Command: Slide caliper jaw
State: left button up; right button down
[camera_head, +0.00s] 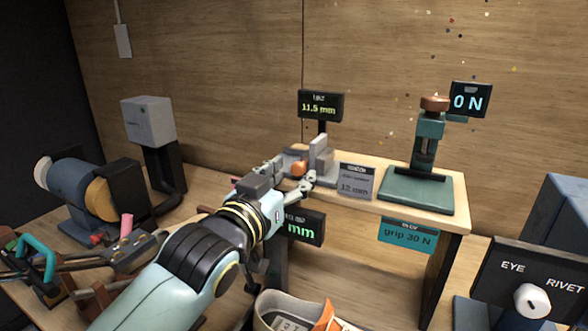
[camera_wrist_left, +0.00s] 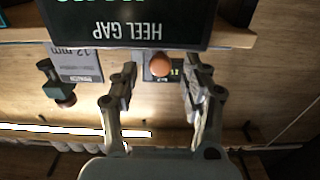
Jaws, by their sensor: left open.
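The caliper (camera_head: 322,160) is a small grey device with upright grey jaw blocks and an orange-brown knob (camera_head: 299,168), on the wooden shelf. My left gripper (camera_head: 291,177) is at the caliper's front left, its fingers open. In the left wrist view an orange-brown round knob (camera_wrist_left: 160,65) shows between and beyond the open fingers (camera_wrist_left: 158,88), with no clear contact. The gripper and wrist hide part of the caliper in the head view. A display (camera_head: 320,106) above the caliper reads 11.5 mm. A grey sign (camera_head: 355,182) beside it reads 12 mm.
A teal press (camera_head: 424,165) with a 0 N display (camera_head: 470,100) stands right on the shelf. A dark heel gap display (camera_wrist_left: 130,25) hangs close to the wrist camera. An orange and white sneaker (camera_head: 300,314) is below. A motor-like machine (camera_head: 85,195) and tools crowd the left.

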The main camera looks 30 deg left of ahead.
pick_arm(q)
jog(key=shift+w, duration=0.75)
grip_shut()
